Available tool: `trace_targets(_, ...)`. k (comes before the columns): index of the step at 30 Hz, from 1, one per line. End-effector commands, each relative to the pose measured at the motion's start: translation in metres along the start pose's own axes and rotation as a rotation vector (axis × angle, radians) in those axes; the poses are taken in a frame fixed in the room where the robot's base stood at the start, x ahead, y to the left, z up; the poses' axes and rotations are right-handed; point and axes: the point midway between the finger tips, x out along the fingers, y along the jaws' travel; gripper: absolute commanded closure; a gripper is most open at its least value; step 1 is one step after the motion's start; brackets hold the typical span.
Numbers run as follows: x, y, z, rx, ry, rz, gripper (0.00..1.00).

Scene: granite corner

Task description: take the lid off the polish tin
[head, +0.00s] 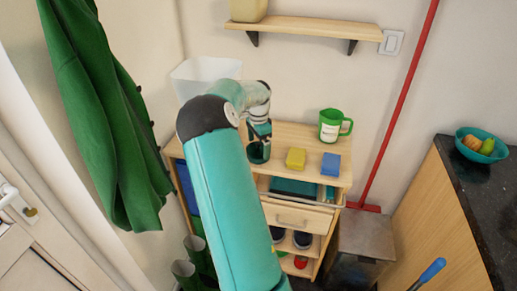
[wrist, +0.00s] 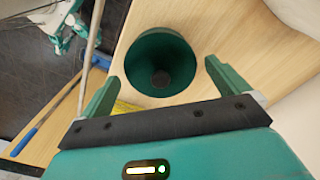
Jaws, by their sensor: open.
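No tin with a lid on it can be made out in either view. A dark green round vessel (head: 258,152), cup or funnel shaped, stands on the wooden cabinet top. In the wrist view the green vessel (wrist: 150,45) shows a wide open mouth and a dark round bottom. I cannot tell whether it belongs to the polish tin. My gripper (head: 260,133) is over this vessel. In the wrist view my gripper (wrist: 162,70) is open, its two green fingers apart with nothing held between them; the vessel lies just beyond the fingertips.
A yellow block (head: 296,158), a blue block (head: 331,164) and a green-and-white jug (head: 333,125) stand right on the wooden cabinet top (head: 290,133). A white bin (head: 195,75) is behind my arm. A wall shelf (head: 305,28) hangs above. A red pole (head: 398,105) leans at right.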

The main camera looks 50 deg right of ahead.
Motion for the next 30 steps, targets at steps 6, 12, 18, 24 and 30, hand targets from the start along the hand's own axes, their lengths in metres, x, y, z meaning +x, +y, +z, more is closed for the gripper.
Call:
trace_targets(6,0.0,0.0,0.0,-0.001,0.0,-0.001,0.04)
trace_targets(12,0.0,0.0,0.0,-0.001,0.0,-0.002,0.39)
trace_targets(18,0.0,0.0,0.0,-0.001,0.0,-0.002,0.39)
trace_targets(24,-0.003,-0.001,0.0,-0.001,0.0,-0.003,0.39)
trace_targets(30,-0.022,-0.001,0.0,-0.001,0.0,-0.006,0.39)
